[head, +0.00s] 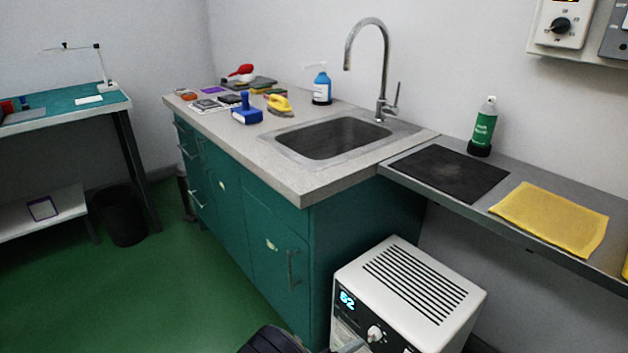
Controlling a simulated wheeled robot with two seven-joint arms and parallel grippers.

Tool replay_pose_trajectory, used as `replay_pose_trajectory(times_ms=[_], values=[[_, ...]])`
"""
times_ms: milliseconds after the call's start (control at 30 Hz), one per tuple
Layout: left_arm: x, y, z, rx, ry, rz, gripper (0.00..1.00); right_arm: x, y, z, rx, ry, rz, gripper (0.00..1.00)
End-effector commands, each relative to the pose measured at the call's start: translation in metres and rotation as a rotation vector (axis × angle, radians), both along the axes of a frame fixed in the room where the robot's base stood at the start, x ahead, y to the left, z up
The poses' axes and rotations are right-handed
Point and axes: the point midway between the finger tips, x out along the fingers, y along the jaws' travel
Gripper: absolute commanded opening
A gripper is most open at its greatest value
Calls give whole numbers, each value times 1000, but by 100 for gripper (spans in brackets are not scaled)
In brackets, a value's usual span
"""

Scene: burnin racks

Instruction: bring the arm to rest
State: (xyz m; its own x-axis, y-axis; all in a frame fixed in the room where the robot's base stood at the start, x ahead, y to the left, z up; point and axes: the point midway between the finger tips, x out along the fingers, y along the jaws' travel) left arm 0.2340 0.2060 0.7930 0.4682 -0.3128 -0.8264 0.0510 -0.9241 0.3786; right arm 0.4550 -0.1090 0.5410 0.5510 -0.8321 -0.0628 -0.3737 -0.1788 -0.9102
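No gripper shows clearly in the head view. A dark rounded part, which looks like a piece of my own arm, shows at the bottom edge left of the white unit, with a small grey piece beside it. I cannot tell which arm it belongs to, and no fingertips are visible. Nothing is seen held.
A green sink cabinet (228,210) with a grey worktop (290,180) stands ahead. A white vented unit (412,283) stands close in front. A shelf with a black mat (450,173) and yellow cloth (551,219) runs right. Green floor (130,300) is clear at left.

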Motion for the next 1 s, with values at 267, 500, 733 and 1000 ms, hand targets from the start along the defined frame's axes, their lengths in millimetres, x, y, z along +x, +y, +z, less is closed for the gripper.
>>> replay_pose_trajectory(times_ms=[267,500,733,1000], values=[[0,0,0,0,0,0,32,-37,-67,66,615,-434,-628,53],[0,0,0,0,0,0,32,-87,-99,115,983,-914,-1245,53],[0,0,0,0,0,0,32,-135,-110,162,1151,-1417,-1878,53],[0,0,0,0,0,0,32,-183,-109,211,-859,1597,2147,53]])
